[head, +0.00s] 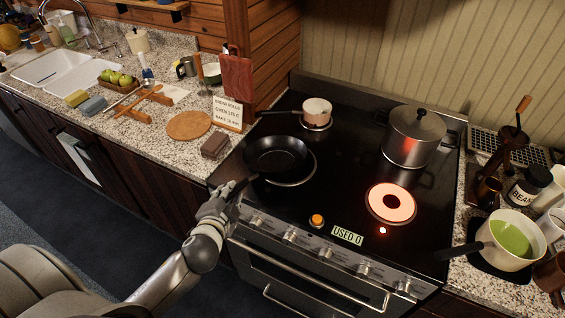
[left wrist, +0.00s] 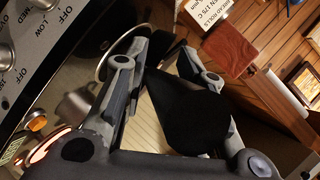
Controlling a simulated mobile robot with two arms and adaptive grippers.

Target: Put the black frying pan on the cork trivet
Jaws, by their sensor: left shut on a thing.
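The black frying pan (head: 276,154) is over the front left burner of the stove, set toward its back left, so part of the burner ring shows. Its handle points toward the front left. My left gripper (head: 229,193) is shut on the pan handle, and in the left wrist view the black handle (left wrist: 188,112) fills the space between the fingers. I cannot tell whether the pan touches the glass. The round cork trivet (head: 189,125) lies bare on the granite counter, left of the stove. My right gripper is not in view.
A brown block (head: 215,144) and a recipe sign (head: 227,113) stand between trivet and stove. The front right burner (head: 391,203) glows orange. A steel pot (head: 413,136) and a small saucepan (head: 317,111) are at the back. A wooden rack (head: 143,103) lies left of the trivet.

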